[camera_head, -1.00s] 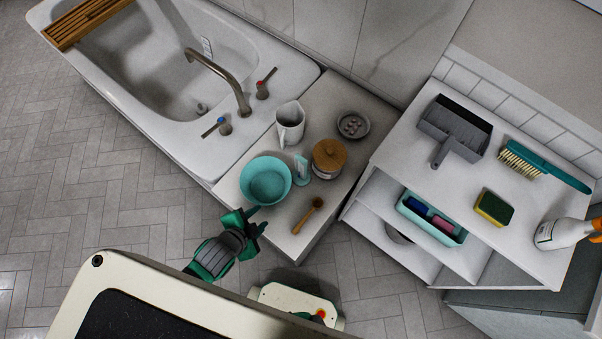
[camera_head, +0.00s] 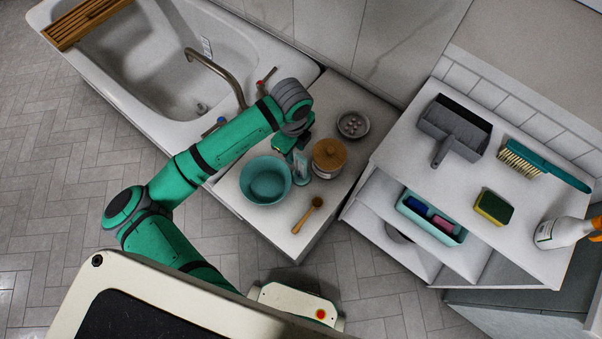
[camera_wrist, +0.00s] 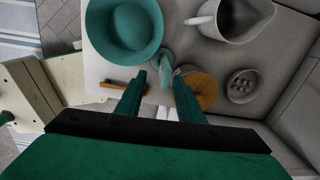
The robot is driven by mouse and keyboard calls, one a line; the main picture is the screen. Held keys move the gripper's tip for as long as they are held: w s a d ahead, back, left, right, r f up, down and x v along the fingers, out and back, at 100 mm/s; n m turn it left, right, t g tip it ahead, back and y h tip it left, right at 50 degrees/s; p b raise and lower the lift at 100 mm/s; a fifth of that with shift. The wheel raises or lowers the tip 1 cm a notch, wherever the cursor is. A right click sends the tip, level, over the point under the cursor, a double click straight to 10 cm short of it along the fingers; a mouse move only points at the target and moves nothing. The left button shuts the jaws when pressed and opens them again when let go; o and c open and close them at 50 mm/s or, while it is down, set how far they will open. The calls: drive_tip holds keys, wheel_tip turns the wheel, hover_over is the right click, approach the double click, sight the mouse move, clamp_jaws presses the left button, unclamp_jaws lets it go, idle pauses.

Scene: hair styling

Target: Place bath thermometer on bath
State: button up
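The bath thermometer (camera_head: 300,166) is a small pale teal and white piece standing on the white counter, between a teal bowl and a wooden-lidded jar. It also shows in the wrist view (camera_wrist: 165,62), just beyond my fingertips. My gripper (camera_wrist: 159,77) is open, its two green fingers apart with no object clearly held between them. In the head view my wrist and forearm partly cover the gripper, which is above the counter close to the thermometer. The white bath (camera_head: 150,62) is at upper left with a tap at its near end.
The teal bowl (camera_head: 265,180), jar (camera_head: 329,157), wooden brush (camera_head: 307,215) and round dish (camera_head: 352,124) crowd the counter. A white jug (camera_wrist: 232,18) shows in the wrist view. A wooden rack (camera_head: 85,20) crosses the bath's far end. A shelf unit (camera_head: 390,160) stands at right.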

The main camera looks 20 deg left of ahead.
sight(299, 158)
drive_tip(key=shift+m, duration=0.3)
drive_tip(key=f, duration=0.3)
drive_tip(key=d+f, duration=0.1)
drive_tip(key=shift+w+d+f, duration=0.1)
drive_tip(key=shift+w+f, duration=0.2)
drive_tip(key=shift+f, duration=0.05)
drive_tip(key=shift+w+d+f, duration=0.1)
drive_tip(key=shift+w+f, duration=0.05)
drive_tip(key=shift+f, duration=1.2)
drive_tip(key=shift+w+d+f, duration=0.1)
drive_tip(key=shift+f, duration=1.2)
clamp_jaws()
